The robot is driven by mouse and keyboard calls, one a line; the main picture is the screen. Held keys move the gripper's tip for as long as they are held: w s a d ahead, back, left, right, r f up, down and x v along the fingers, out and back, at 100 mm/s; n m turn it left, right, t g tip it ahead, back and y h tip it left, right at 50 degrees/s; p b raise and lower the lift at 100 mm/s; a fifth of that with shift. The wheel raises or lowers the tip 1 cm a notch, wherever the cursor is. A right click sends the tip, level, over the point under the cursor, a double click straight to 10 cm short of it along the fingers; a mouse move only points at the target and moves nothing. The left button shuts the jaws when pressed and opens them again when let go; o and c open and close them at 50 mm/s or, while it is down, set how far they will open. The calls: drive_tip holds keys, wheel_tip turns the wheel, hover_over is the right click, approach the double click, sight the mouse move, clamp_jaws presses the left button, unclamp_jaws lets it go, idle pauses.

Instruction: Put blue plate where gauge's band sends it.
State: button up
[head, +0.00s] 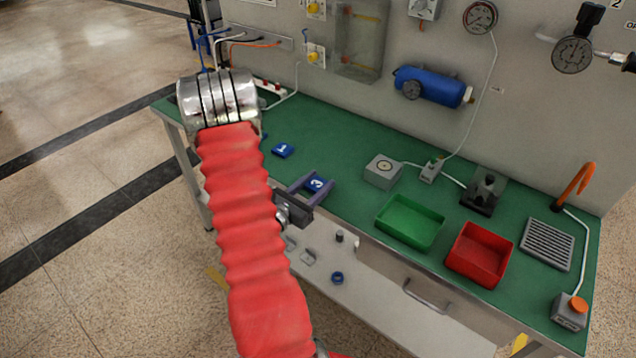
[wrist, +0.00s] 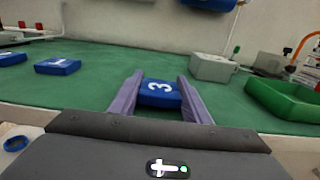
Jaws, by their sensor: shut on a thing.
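My gripper (head: 319,180) is over the left part of the green bench top, its purple fingers shut on a blue plate marked 3 (wrist: 160,93). The plate lies flat between the fingers; I cannot tell whether it touches the bench. A round gauge with a red rim (head: 480,17) hangs on the wall at the top. A second, grey gauge (head: 572,54) is at the upper right. Their needles and bands are too small to read. A green tray (head: 410,222) and a red tray (head: 479,255) stand right of my gripper, both looking empty.
A blue plate marked 1 (head: 282,150) lies left of my gripper; the wrist view shows another blue piece (wrist: 12,58) beyond it. A grey box (head: 383,171), black fixture (head: 484,194), grille (head: 547,244) and orange-button box (head: 570,311) occupy the bench's right side.

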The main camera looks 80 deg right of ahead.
drive_tip(key=shift+f, duration=0.25)
drive_tip(key=o, duration=1.1)
drive_tip(key=shift+v, duration=6)
drive_tip(key=shift+w, duration=0.1)
drive_tip(key=shift+r, duration=0.1)
